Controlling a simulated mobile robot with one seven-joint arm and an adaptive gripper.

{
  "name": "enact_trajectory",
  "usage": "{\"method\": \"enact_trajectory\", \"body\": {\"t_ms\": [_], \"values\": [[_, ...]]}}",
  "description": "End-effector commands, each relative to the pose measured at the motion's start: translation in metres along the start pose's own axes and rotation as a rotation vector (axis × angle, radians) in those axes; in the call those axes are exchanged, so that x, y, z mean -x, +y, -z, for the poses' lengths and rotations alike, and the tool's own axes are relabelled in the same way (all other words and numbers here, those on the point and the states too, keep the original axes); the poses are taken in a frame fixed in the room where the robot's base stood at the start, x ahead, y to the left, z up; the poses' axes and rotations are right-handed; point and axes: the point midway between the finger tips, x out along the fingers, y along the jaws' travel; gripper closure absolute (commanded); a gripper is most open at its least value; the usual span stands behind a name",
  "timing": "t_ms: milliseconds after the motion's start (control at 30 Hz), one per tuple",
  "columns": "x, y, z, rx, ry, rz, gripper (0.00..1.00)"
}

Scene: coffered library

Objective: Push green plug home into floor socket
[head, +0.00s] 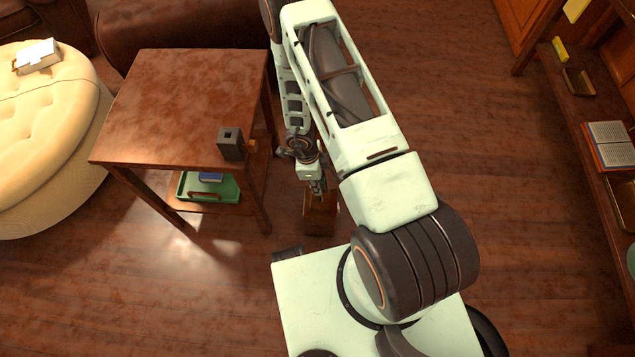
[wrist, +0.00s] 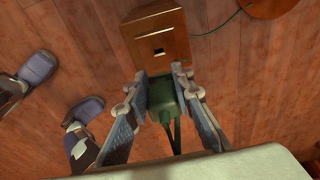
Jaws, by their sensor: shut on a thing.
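The green plug (wrist: 166,104) is held between the two fingers of my gripper (wrist: 161,82) in the wrist view, with its green cord trailing toward the bottom. The wooden floor socket (wrist: 150,25) is just beyond the plug, and a small dark slot shows in its face. The plug's front end lies by the socket's near edge, with the slot in plain sight beyond it. I cannot tell whether plug and socket touch. In the head view my gripper (head: 318,186) points down over the socket box (head: 320,222); the plug cannot be made out there.
A wooden side table (head: 180,95) bearing a dark block (head: 230,143) stands left of my arm, with a green tray (head: 225,190) on its lower shelf. A thin green cable (wrist: 228,22) runs on the floor beyond.

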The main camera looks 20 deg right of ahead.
Motion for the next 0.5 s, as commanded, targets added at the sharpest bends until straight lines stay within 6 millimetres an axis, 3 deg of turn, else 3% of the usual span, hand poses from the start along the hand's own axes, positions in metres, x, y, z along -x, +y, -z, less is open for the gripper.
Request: {"method": "enact_trajectory", "body": {"t_ms": [300,500], "values": [[0.003,0.0,0.0,-0.001,-0.004,0.001,1.0],[-0.019,0.0,-0.004,0.0,-0.003,0.0,1.0]]}}
